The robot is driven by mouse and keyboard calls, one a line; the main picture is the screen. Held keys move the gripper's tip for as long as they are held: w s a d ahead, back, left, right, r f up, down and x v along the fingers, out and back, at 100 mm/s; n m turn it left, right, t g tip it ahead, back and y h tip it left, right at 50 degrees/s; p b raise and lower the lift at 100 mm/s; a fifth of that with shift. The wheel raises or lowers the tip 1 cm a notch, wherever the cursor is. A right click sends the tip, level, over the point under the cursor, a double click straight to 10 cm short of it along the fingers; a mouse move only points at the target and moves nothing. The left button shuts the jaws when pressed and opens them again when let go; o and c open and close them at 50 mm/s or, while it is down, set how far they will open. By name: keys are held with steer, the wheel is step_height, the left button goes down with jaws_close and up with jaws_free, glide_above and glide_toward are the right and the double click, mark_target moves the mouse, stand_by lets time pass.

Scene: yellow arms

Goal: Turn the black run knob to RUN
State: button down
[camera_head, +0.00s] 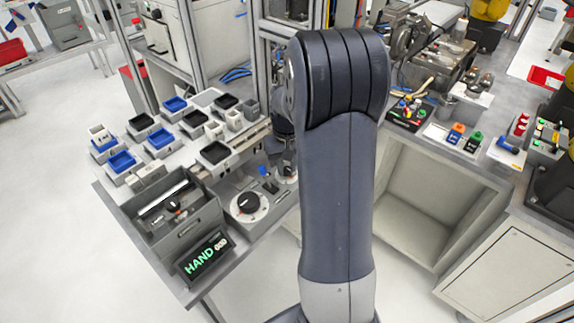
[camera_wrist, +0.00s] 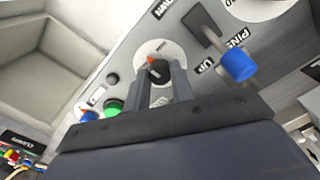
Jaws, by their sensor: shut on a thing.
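The black run knob (camera_wrist: 158,72) sits on a round white dial plate on a grey panel in the wrist view. Its orange pointer mark faces the upper left of that picture. The lettering on the plate is too small to read surely. My gripper (camera_wrist: 163,86) is shut on the knob, one finger on each side, and the fingers hide part of it. In the head view my arm hides most of the gripper and the knob. A black display (camera_head: 205,257) there shows HAND in green letters.
A larger black knob (camera_head: 249,203) on a white dial and an open grey bin (camera_head: 181,237) stand left of my arm.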

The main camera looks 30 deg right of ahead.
mark_target(287, 168)
steer(key=m, duration=0.5)
steer(key=shift+m, duration=2.3)
steer(key=c, duration=1.2)
jaws_free()
steer(key=shift+r, duration=0.15)
step_height(287, 168, up, 11)
steer(key=shift+f+b, duration=0.2)
steer(key=shift+b, duration=0.25)
